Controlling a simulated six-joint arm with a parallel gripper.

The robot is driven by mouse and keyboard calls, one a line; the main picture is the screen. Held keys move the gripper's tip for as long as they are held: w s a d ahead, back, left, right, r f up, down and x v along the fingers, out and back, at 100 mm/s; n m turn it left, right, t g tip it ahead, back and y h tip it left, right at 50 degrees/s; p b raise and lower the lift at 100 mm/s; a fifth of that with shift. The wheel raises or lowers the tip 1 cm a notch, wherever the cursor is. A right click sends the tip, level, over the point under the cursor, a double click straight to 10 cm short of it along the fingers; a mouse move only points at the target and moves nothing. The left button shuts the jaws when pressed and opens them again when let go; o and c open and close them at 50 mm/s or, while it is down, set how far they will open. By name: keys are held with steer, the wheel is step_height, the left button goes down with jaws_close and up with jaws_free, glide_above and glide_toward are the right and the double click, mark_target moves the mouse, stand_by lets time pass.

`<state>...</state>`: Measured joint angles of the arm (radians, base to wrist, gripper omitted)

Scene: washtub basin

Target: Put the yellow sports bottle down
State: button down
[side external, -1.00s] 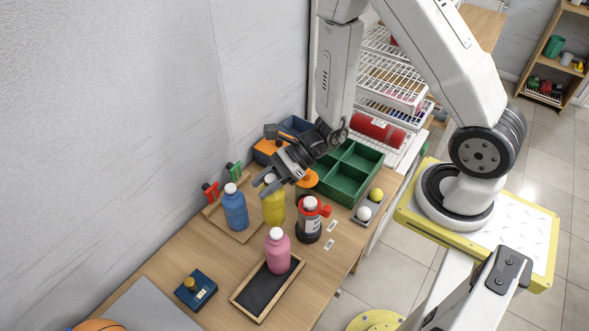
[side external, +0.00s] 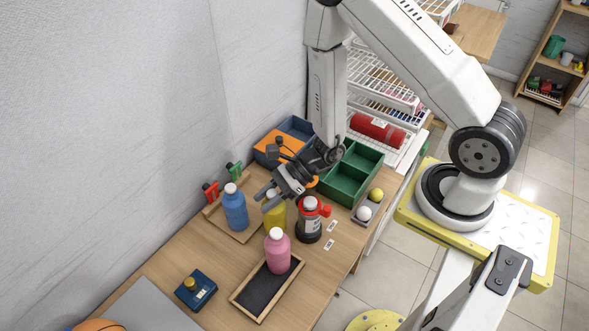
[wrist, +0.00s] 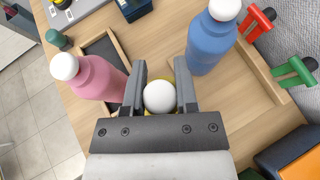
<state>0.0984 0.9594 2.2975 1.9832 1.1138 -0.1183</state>
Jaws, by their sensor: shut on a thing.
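The yellow sports bottle (side external: 275,214) is upright in my gripper (side external: 267,194), between the blue and pink bottles in the side view. In the wrist view its white cap (wrist: 159,96) sits between the two fingers, with a little yellow around it; the fingers (wrist: 161,68) are closed about its upper part. I cannot tell whether the base touches the surface.
A blue bottle (side external: 235,209) stands in the wooden tray at left. A pink bottle (side external: 277,251) stands on a black-floored tray (side external: 247,306) in front. A black and red canister (side external: 309,224) is close on the right. Green bins (side external: 342,185) and an orange-topped box (side external: 283,146) are behind.

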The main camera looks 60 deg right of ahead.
steer(key=shift+f, duration=0.5)
steer(key=shift+c, duration=1.9)
jaws_free()
steer(key=shift+d+r, duration=0.1)
steer(key=shift+r, duration=0.1)
steer(key=v, duration=1.1)
steer(key=shift+s+d+r, duration=0.15)
steer(key=shift+s+d, duration=0.05)
steer(key=shift+d, duration=0.05)
